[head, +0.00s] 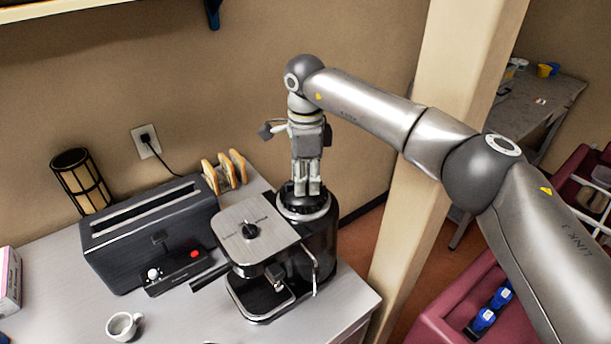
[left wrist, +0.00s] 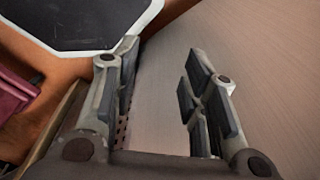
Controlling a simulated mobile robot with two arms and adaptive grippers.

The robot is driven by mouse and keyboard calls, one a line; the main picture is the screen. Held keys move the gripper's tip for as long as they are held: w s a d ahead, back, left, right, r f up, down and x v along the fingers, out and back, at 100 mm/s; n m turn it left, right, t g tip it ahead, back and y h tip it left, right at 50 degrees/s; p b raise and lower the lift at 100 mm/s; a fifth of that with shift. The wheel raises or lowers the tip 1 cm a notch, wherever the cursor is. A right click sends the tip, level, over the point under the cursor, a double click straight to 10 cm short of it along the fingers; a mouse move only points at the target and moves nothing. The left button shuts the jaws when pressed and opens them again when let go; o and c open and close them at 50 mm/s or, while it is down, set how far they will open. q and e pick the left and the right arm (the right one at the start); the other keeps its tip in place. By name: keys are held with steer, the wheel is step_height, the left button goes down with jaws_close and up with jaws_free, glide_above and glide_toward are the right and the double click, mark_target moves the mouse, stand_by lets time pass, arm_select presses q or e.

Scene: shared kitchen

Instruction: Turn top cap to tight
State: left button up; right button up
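The coffee machine (head: 319,240) stands at the right end of the counter. Its round black top cap (head: 290,208) sits in a metal ring at the rear right of the machine. My right gripper (head: 308,192) points straight down over the cap, fingers close together and tips at its raised middle. The fingers and tips cover part of the cap, so I cannot tell whether they clamp it. My left gripper (left wrist: 165,95) shows only in the left wrist view, fingers apart and empty.
A black toaster (head: 150,235) stands left of the machine, with bread slices (head: 223,171) behind it. A white cup (head: 124,326) is at the front. A pale post (head: 420,180) rises right of the counter, behind my right arm.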

jaws_close()
steer(key=shift+m+b, duration=0.8)
steer(key=shift+b, duration=0.05)
steer(key=m+b, duration=0.1)
steer(key=m, duration=0.1)
steer(key=shift+f+m+b, duration=0.1)
steer(key=shift+m+b, duration=0.2)
steer(key=shift+b, duration=0.05)
steer(key=m+b, duration=0.1)
steer(key=m, duration=0.2)
steer(key=shift+s+a+b, duration=0.1)
steer(key=shift+b, duration=0.3)
steer(key=shift+s+r+m+b, duration=0.15)
steer(key=shift+m+b, duration=0.5)
steer(key=shift+m, duration=1.45)
steer(key=shift+r, duration=0.1)
